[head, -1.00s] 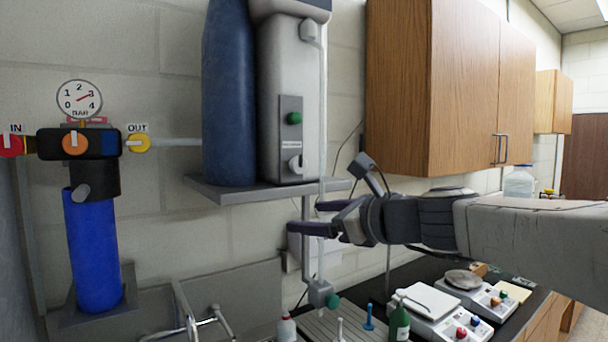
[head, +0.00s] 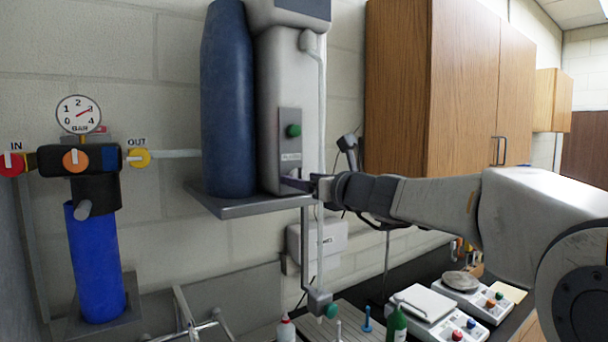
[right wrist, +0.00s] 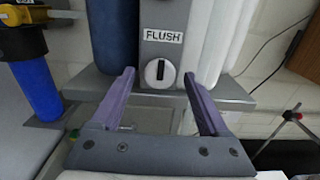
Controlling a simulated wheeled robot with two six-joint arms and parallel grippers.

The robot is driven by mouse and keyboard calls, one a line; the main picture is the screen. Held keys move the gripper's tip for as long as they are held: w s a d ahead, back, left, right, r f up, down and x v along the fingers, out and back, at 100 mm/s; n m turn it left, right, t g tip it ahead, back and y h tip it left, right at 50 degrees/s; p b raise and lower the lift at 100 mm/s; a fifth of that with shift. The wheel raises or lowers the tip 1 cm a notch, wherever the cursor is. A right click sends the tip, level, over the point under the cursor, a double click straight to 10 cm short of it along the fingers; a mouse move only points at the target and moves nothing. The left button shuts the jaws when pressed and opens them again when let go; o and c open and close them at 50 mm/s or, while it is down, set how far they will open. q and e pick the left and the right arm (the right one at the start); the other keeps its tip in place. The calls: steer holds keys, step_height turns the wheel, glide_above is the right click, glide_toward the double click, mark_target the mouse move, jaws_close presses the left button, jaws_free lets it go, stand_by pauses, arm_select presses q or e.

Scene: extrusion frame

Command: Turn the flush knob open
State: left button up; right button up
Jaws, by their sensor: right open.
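The flush knob (right wrist: 152,78) is a round white knob with a dark upright slot, on a grey panel under a FLUSH label (right wrist: 163,36). My right gripper (right wrist: 158,75) is open, its two purple fingers on either side of the knob in the right wrist view, with gaps to it. In the head view my right gripper (head: 292,181) is at the foot of the panel (head: 290,119) and hides the knob. I cannot tell whether a finger touches the panel. My left gripper is not in view.
A green button (head: 293,130) sits above the label. A blue tank (head: 228,110) stands left of the white unit on a grey shelf (head: 240,207). A vertical pipe (head: 322,110) runs along the unit's right side. A wooden cabinet (head: 465,90) hangs to the right.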

steer(key=shift+w, duration=0.1)
steer(key=shift+a, duration=0.1)
jaws_close()
steer(key=shift+f+n+b, duration=0.15)
steer(key=shift+n+b, duration=6.45)
steer(key=shift+n, duration=2.3)
